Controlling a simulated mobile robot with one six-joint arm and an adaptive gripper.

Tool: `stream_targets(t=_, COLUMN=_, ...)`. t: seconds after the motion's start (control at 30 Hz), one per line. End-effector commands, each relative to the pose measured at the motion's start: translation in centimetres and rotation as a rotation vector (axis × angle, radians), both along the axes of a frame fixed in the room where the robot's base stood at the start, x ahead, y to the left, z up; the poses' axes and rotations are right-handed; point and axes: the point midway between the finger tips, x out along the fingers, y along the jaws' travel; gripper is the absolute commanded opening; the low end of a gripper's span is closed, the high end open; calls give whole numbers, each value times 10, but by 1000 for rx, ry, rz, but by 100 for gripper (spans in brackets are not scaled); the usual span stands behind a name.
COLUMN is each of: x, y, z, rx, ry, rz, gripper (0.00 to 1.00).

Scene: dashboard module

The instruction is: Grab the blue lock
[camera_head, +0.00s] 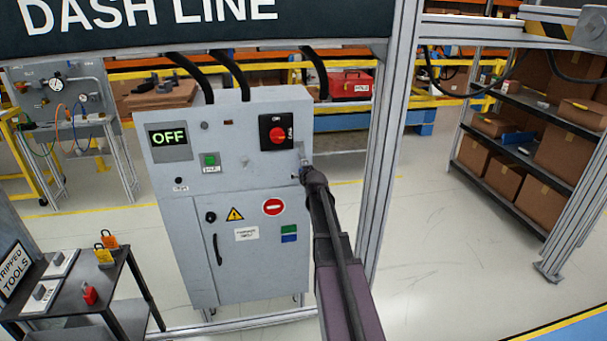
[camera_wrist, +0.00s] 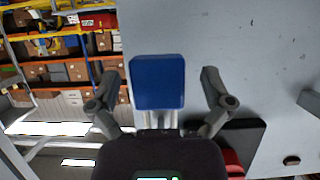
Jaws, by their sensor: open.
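The blue lock (camera_wrist: 157,82) shows in the wrist view as a blue rounded block with silvery shackle legs below it in the picture. My gripper (camera_wrist: 160,78) is open, with one finger on each side of the lock and a gap to both sides. In the head view my gripper (camera_head: 307,172) is at the right edge of the grey cabinet (camera_head: 180,225), just below the red rotary switch (camera_head: 277,134). I cannot make out the blue lock in the head view. What holds it up is hidden.
The switch's black plate (camera_wrist: 237,140) is close to my right finger in the wrist view. A dark table (camera_head: 120,285) at lower left bears a red lock (camera_head: 89,294) and orange locks. A metal post (camera_head: 388,150) stands right of the cabinet. Shelves (camera_head: 530,150) are farther right.

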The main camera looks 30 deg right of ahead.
Motion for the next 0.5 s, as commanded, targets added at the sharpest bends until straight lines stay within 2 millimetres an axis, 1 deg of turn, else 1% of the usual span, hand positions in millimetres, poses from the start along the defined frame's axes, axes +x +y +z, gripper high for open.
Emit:
stream_targets(t=0.07, x=0, y=0, z=0, rx=0, ry=0, rz=0, gripper=100)
stream_targets(t=0.1, x=0, y=0, z=0, rx=0, ry=0, rz=0, gripper=88)
stream_targets(t=0.17, x=0, y=0, z=0, rx=0, ry=0, rz=0, gripper=70)
stream_targets(t=0.2, x=0, y=0, z=0, rx=0, ry=0, rz=0, gripper=58)
stream_targets(t=0.27, x=0, y=0, z=0, rx=0, ry=0, rz=0, gripper=41)
stream_targets(t=0.3, x=0, y=0, z=0, rx=0, ry=0, rz=0, gripper=29)
stream_targets(t=0.37, x=0, y=0, z=0, rx=0, ry=0, rz=0, gripper=11)
stream_targets(t=0.4, x=0, y=0, z=0, rx=0, ry=0, rz=0, gripper=8)
stream_targets(t=0.5, x=0, y=0, z=0, rx=0, ry=0, rz=0, gripper=8)
